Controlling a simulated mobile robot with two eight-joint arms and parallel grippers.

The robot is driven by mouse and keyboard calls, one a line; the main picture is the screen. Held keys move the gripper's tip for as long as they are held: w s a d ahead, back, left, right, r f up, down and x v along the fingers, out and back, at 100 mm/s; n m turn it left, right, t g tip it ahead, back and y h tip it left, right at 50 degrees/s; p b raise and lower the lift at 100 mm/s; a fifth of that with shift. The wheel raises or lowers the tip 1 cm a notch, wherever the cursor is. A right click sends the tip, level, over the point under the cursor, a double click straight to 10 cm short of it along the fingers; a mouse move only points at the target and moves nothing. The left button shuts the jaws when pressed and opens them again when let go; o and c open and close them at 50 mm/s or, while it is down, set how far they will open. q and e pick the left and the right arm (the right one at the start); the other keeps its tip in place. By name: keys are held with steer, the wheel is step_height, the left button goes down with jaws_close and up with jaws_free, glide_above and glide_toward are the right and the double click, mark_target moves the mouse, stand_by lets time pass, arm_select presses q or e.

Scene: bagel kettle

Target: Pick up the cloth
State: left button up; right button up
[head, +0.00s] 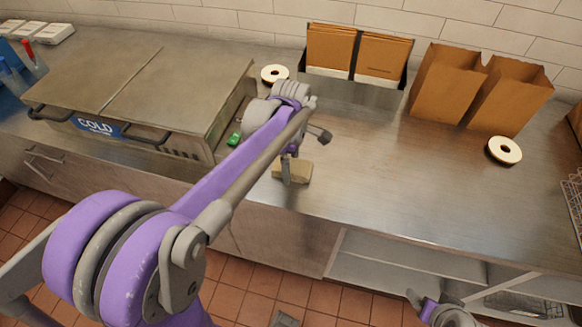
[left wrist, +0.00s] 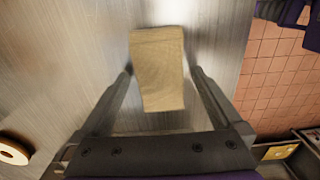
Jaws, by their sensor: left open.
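The cloth (head: 304,174) is a small tan folded pad lying on the steel counter near its front edge. The left wrist view also shows my left gripper (left wrist: 162,72). Part of my right arm's end (head: 443,312) shows at the bottom of the head view, below the counter; its jaws are unclear.
A steel lidded unit marked COLD (head: 140,85) stands left of the cloth. A small green item (head: 234,139) lies beside it. The counter right of the cloth is clear.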

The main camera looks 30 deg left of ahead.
mark_target(291, 165)
arm_select(q)
steer(key=shift+c, duration=0.2)
steer(key=c, duration=1.2)
steer(key=shift+r, duration=0.1)
steer(key=shift+c, duration=0.2)
step_height(291, 165, up, 10)
steer(key=shift+p, duration=0.35)
steer(key=o, duration=0.7)
steer(key=c, duration=0.6)
